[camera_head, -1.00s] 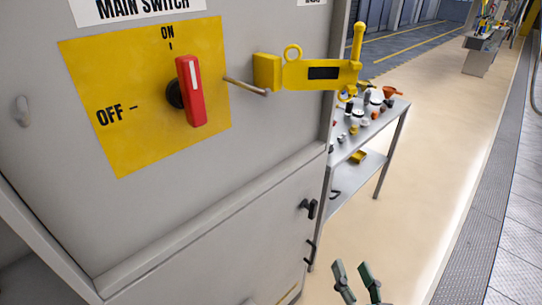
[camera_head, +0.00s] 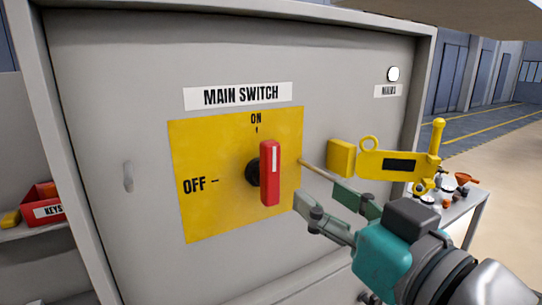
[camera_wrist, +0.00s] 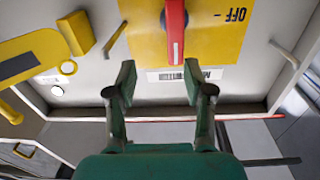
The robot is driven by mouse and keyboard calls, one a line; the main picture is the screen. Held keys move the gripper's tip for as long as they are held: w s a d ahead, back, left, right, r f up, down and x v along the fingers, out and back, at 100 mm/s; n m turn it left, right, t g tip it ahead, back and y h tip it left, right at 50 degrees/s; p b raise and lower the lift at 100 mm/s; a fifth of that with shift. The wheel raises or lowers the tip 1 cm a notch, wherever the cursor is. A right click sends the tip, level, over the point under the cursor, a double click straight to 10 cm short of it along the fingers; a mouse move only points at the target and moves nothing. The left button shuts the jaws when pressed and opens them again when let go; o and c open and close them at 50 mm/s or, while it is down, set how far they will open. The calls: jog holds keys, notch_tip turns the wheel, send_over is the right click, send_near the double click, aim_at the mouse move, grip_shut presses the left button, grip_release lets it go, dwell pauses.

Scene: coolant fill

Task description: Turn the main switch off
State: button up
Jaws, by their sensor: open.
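The main switch is a red rotary handle (camera_head: 270,172) with a white stripe, on a yellow plate (camera_head: 205,145) on the grey cabinet door. The handle stands upright, in line with the ON mark at the top; OFF is marked at the left. My gripper (camera_head: 326,198) is open and empty, to the lower right of the handle and apart from it. In the wrist view, turned upside down, the handle (camera_wrist: 174,30) shows beyond the fingertips (camera_wrist: 158,80), above the gap between them.
A thin rod (camera_head: 320,170) and a yellow latch-like fitting (camera_head: 375,162) stick out to the right of the plate. A white lamp (camera_head: 393,74) sits at upper right. A red KEYS box (camera_head: 42,203) is at left. A table with small items (camera_head: 455,205) stands at right.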

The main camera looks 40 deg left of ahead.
aim_at(275, 158)
jog(key=shift+n+g, duration=0.4)
jog(key=shift+n, duration=0.2)
jog(key=a+r, duration=0.1)
jog(key=a, duration=0.2)
jog(key=w+a, duration=0.1)
jog(key=a, duration=0.3)
jog(key=w+a+r, duration=0.1)
jog(key=a, duration=0.2)
jog(key=shift+w+a+r, duration=0.2)
jog(key=shift+a+r, duration=0.1)
jog(key=shift+r, duration=0.05)
grip_shut()
